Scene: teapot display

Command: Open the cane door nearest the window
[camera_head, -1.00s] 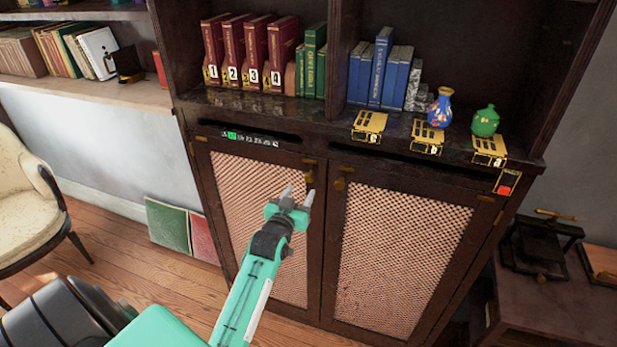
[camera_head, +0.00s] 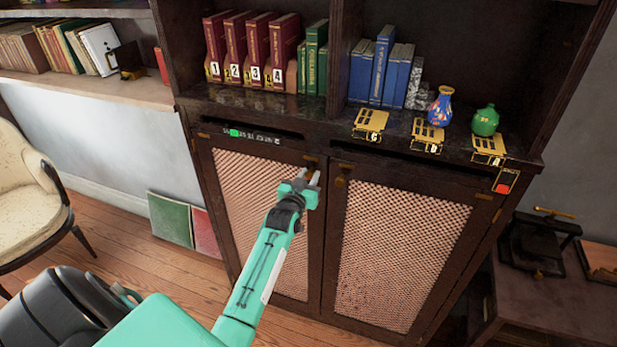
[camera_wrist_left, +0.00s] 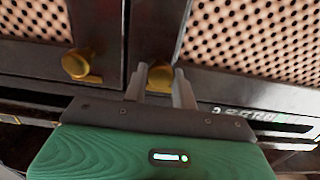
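Two cane doors stand side by side in the dark cabinet, a left one (camera_head: 258,215) and a right one (camera_head: 400,255); both look closed. Each has a small brass knob near its top inner corner, the left knob (camera_head: 311,161) and the right knob (camera_head: 341,181). My left gripper (camera_head: 308,175) is at the left door's knob, its fingers apart. In the left wrist view the gripper (camera_wrist_left: 161,75) has this knob (camera_wrist_left: 160,77) between its fingertips; I cannot tell whether they touch it. The other knob (camera_wrist_left: 76,64) is beside it. My right gripper is out of view.
Above the doors, the shelf holds numbered red books (camera_head: 245,52), blue books (camera_head: 384,70), a blue vase (camera_head: 440,107) and a green pot (camera_head: 485,121). A cream chair (camera_head: 25,200) stands at left. No window shows. Floor (camera_head: 125,240) lies open left of the cabinet.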

